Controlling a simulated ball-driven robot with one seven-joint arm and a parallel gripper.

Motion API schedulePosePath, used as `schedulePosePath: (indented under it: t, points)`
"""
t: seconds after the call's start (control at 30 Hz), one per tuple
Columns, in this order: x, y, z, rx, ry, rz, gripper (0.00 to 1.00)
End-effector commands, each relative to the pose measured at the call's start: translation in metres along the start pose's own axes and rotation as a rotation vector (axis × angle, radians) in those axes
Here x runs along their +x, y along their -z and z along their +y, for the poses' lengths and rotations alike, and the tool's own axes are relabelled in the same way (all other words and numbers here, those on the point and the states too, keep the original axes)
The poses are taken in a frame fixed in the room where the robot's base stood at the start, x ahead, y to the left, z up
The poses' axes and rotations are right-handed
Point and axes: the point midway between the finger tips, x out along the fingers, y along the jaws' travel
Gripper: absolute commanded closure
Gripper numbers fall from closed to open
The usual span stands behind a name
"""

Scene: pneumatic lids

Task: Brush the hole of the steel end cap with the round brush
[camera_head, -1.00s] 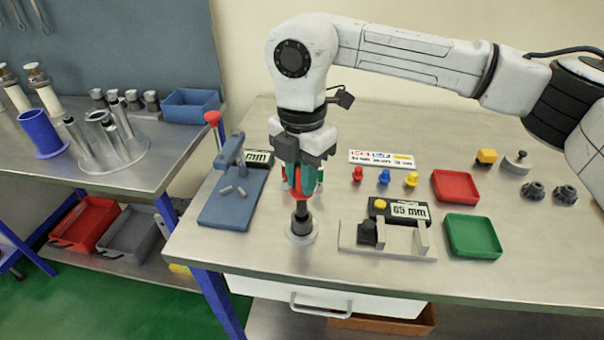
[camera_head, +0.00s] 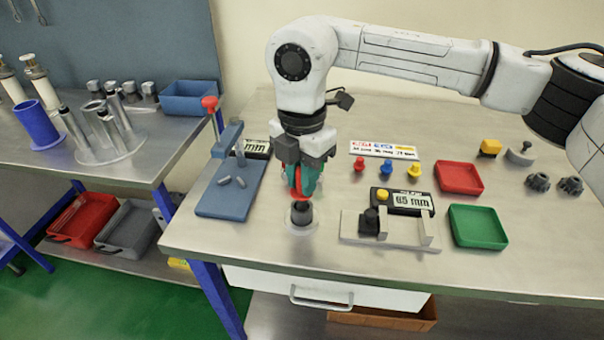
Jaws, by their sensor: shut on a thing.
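My gripper (camera_head: 304,180) points straight down at the front left of the bench. It is shut on the round brush (camera_head: 303,193), of which a red part shows between the teal fingers. Right below stands a short dark grey cylinder, which looks like the steel end cap (camera_head: 301,215), upright on a pale round base (camera_head: 301,229). The brush is over the cap and lined up with it. Its lower end is hidden, and I cannot tell how deep it sits in the hole.
Red (camera_head: 459,178) and green (camera_head: 475,227) trays lie further right. Small red, blue and yellow pegs (camera_head: 385,172) stand behind. The front edge is clear.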

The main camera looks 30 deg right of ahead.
Motion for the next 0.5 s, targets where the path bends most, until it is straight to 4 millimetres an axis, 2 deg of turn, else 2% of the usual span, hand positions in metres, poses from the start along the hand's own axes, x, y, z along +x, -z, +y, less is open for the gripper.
schedulePosePath:
  t: [0.3,0.5]
  points:
    - [-0.017,0.0,0.0,0.0,-0.001,0.0,1.0]
    - [-0.02,0.0,0.0,0.0,-0.001,0.0,1.0]
